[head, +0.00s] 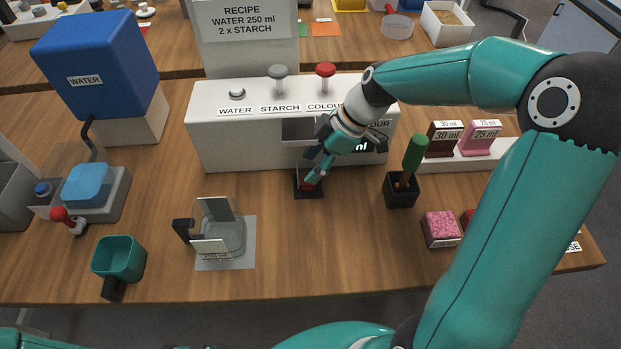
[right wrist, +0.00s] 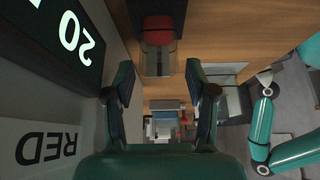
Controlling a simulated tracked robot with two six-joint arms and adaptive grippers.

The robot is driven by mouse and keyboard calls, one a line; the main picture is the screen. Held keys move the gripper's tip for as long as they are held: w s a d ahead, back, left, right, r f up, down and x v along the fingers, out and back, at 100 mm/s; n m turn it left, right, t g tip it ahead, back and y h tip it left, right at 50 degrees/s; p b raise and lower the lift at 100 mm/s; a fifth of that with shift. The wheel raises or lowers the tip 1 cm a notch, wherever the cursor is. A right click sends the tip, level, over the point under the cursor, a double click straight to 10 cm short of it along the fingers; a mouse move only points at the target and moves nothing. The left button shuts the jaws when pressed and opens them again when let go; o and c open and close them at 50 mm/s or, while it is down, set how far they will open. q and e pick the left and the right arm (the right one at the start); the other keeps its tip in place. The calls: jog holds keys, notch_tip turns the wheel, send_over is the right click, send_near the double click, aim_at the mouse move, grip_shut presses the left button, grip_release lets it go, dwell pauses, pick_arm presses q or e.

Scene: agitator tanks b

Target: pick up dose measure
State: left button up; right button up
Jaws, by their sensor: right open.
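A small dark cup with red in it, which I take for the dose measure (head: 309,184), stands on a black base in front of the white dispenser. It also shows in the right wrist view as a red-topped piece (right wrist: 158,32) near the top. My right gripper (head: 314,172) is at it from above and partly covers it in the head view. In the right wrist view the two fingers (right wrist: 160,80) are apart with nothing between them, and the red piece lies beyond their tips. Whether a finger touches it I cannot tell.
The dispenser (head: 240,140) stands close behind the right gripper. A black holder (head: 401,190) with a green-handled tool stands to the right. A clear jug (head: 222,236) sits front left on a grey mat. Bare tabletop (head: 320,255) lies in front of the cup.

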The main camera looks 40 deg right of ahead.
jog(key=shift+w+a+f, duration=0.1)
jog(key=shift+f, duration=0.15)
grip_shut()
jog(key=shift+r, duration=0.15)
